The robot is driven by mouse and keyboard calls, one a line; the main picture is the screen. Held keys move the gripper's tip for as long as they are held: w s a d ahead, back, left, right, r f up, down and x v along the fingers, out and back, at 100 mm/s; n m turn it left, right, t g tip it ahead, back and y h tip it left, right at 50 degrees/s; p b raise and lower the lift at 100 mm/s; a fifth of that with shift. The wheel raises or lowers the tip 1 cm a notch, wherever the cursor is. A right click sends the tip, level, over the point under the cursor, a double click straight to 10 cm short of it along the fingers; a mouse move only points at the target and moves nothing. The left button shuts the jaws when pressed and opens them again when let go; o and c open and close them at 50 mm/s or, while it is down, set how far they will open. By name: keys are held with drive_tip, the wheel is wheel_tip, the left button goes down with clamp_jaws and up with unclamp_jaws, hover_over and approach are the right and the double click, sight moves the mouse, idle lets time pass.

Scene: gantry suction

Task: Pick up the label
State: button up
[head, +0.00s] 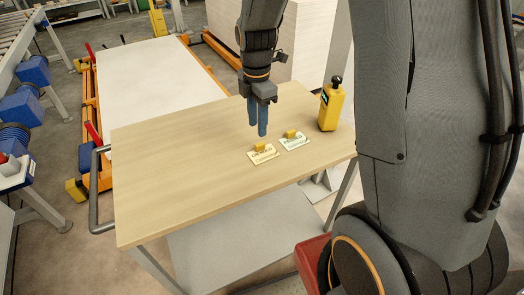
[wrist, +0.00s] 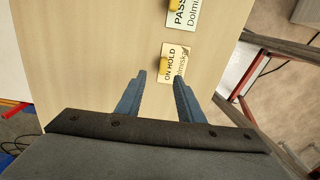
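Two small labels with yellow grips lie on the wooden tabletop (head: 190,165). The cream one (head: 263,156) reads "ON HOLD" in the wrist view (wrist: 171,51). The paler one (head: 296,142), to its right in the head view, begins with "PASS" in the wrist view (wrist: 186,19). My gripper (head: 262,135) points down near the labels. In the wrist view my gripper (wrist: 160,78) has its two blue fingers apart with nothing between the tips. The "ON HOLD" label shows just beyond the tips, nearer the right finger.
A yellow bottle-like object (head: 331,108) with a black top stands on the table to the right of the labels. The left part of the tabletop is clear. A metal handle (head: 94,190) is at the table's left edge. A white-topped orange cart (head: 145,75) stands behind.

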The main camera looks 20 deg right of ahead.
sight(260, 143)
drive_tip(key=f, duration=0.1)
drive_tip(key=f+p, duration=0.1)
drive_tip(key=f, duration=0.3)
drive_tip(key=shift+s+d+f+p, duration=0.25)
drive_tip(key=shift+s+p, duration=0.1)
drive_tip(key=shift+f, duration=0.65)
clamp_jaws()
